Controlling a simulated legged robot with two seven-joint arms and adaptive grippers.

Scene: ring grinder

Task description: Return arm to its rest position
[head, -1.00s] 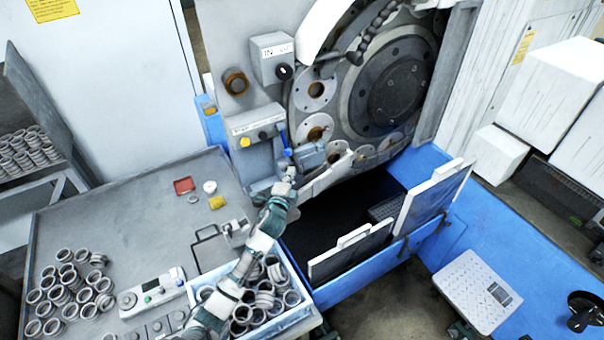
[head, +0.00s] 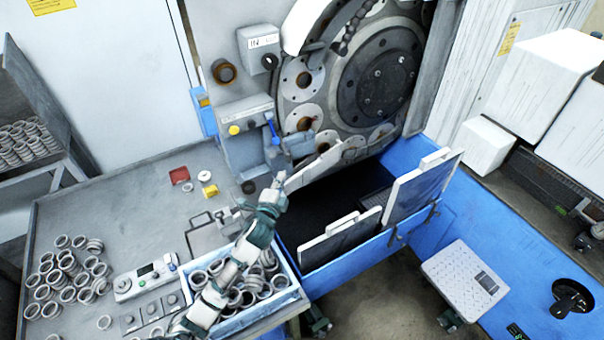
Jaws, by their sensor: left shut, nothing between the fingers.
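My left arm reaches up from the bottom of the head view, over the blue-and-white bin (head: 285,304) of metal rings. My left gripper (head: 279,178) is at its upper end, shut and empty. It is in front of the ring grinder (head: 300,110), near the table's right edge and below the lever with the blue handle (head: 273,132). I see a gap in the picture between the fingertips and the lever, but cannot tell the depth. My right gripper is not clearly in view; only a small part of dark green machinery shows near the bottom.
The table's back left is clear.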

